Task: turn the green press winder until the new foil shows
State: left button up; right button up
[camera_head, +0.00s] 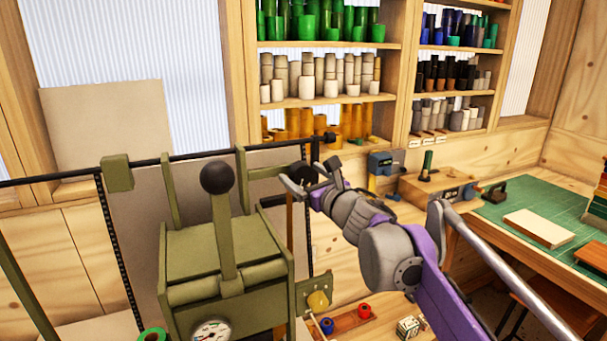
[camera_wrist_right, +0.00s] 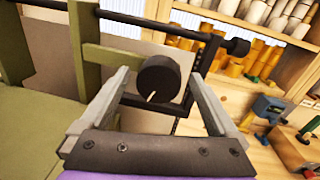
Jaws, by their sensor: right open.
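The green press (camera_head: 225,262) stands left of centre in the head view, with a ball-topped lever (camera_head: 218,180) upright on it. Its winder is a dark round knob (camera_wrist_right: 159,83) with a white mark pointing down and slightly left in the wrist view. My right gripper (camera_head: 300,178) is at the press's upper right, beside the winder. In the wrist view the open fingers (camera_wrist_right: 163,78) have the knob between them, with gaps on both sides. In the head view the gripper partly hides the winder. I cannot make out the foil's colour. My left gripper is out of view.
Blue (camera_head: 327,326) and red (camera_head: 364,311) rolls lie on a wooden tray below right. A gauge (camera_head: 211,331) is at the press's front. The bench with a green mat (camera_head: 500,205) is at right.

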jog(key=shift+w, duration=0.1)
jog(key=c, duration=1.4)
jog(key=shift+o, duration=0.2)
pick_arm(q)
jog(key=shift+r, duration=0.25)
pick_arm(e)
jog(key=shift+m, duration=0.4)
jog(key=m+p, duration=0.1)
jog(key=m, duration=0.2)
jog(key=shift+p, duration=0.3)
jog(key=m+p, duration=0.1)
jog(key=m, duration=0.4)
jog(key=shift+a+m+t, duration=0.1)
jog(key=shift+m+t, duration=0.3)
jog(key=m+p, duration=0.1)
jog(key=m, duration=0.4)
jog(key=shift+f+m+t, duration=0.1)
jog(key=shift+m+t, duration=0.2)
jog(key=shift+m, duration=0.1)
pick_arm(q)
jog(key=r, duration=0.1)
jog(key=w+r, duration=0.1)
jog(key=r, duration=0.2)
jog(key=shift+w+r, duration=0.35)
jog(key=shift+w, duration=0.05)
pick_arm(e)
jog(key=m+h, duration=0.1)
jog(key=m, duration=0.4)
jog(key=shift+m, duration=0.4)
